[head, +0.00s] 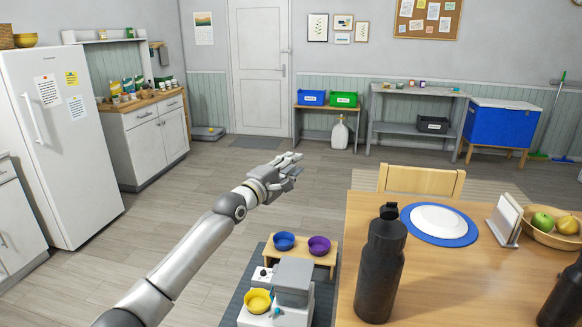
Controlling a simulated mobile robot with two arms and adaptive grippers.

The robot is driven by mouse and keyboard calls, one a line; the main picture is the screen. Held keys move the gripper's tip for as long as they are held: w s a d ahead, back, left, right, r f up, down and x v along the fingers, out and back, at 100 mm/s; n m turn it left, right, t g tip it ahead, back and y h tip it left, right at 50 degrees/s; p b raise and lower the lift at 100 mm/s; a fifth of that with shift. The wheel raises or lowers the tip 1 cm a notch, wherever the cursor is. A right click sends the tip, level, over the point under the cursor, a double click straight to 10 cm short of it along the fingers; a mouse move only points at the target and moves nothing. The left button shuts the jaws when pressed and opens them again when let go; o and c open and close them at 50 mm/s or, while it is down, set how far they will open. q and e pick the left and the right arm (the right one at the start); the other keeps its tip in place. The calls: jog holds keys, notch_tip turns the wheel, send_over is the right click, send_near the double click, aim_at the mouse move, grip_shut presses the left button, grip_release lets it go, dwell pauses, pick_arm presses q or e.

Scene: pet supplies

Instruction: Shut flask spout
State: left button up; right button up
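A tall black flask (379,275) stands upright on the wooden table near its front left edge. Its dark lid has a small spout piece (389,211) sticking up at the top; I cannot tell clearly whether it is open or shut. My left gripper (297,159) is in the air, beyond and left of the flask, well apart from it. Its fingers point right, and I see nothing held in them, but their gap is too small to judge. My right gripper is not in view.
The table (422,285) also holds a white plate (438,220) on a blue mat, a napkin holder (505,218), a fruit bowl (556,237) and a dark object (563,300) at the right edge. A wooden chair (421,180) stands behind.

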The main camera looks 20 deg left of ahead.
pick_arm(q)
jog(key=s+d+r+m+t+h+p, duration=0.1)
jog(key=s+d+r+m+h+p, duration=0.1)
jog(key=d+r+m+h, duration=0.45)
jog(key=s+d+r+m+h+p, duration=0.15)
jog(key=r+m, duration=0.25)
jog(key=m, duration=0.6)
jog(key=m+g+h+p, duration=0.2)
jog(key=m+g+h, duration=0.3)
jog(key=m+g, duration=1.2)
send_near(392, 204)
jog(key=d+t+p, duration=0.1)
jog(key=d, duration=0.2)
jog(key=w+d+m+p, duration=0.1)
jog(key=d, duration=0.1)
jog(key=d+m+t+p, duration=0.1)
jog(key=d, duration=0.2)
jog(key=shift+w+d+f+m+t+p, duration=0.25)
jog(key=shift+w+d+f+t+p, duration=0.05)
jog(key=shift+d+f+p, duration=0.1)
jog(key=shift+w+d+f, duration=0.1)
jog(key=shift+w+d, duration=0.1)
jog(key=shift+d, duration=0.35)
grip_shut()
